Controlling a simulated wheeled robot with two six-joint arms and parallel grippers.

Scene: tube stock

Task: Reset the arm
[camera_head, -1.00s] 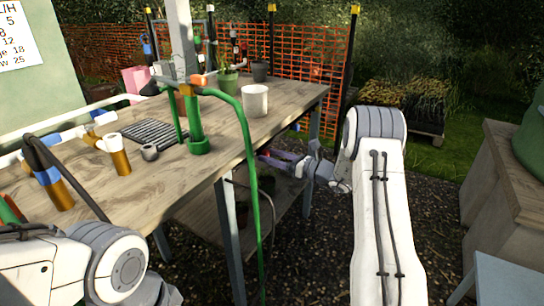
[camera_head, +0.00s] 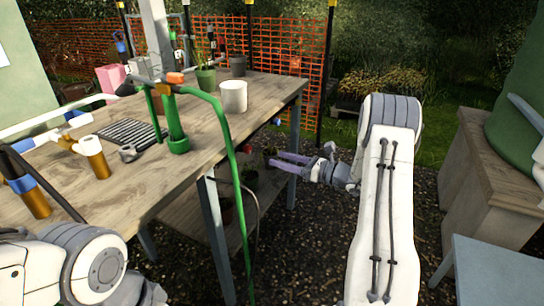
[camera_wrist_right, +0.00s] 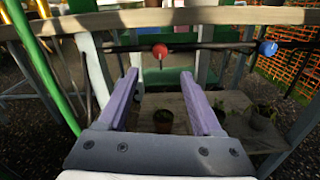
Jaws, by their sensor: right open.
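My right arm reaches forward past the right side of the wooden table (camera_head: 150,185). My right gripper (camera_head: 285,163) points left toward the table's side, below the tabletop height. In the right wrist view its two purple fingers (camera_wrist_right: 160,85) stand apart with nothing between them. Beyond them are a lower shelf (camera_wrist_right: 185,105) with a small plant pot (camera_wrist_right: 163,121) and a red knob (camera_wrist_right: 159,51) under the tabletop edge. My left arm shows at the lower left of the head view; its gripper is out of the picture.
A green hose (camera_head: 236,165) hangs over the table's front edge. A green tube stand (camera_head: 176,128), a white pot (camera_head: 233,96) and brass-coloured fittings (camera_head: 95,160) are on the tabletop. A wooden cabinet (camera_head: 490,190) stands at the right. Gravel between is open.

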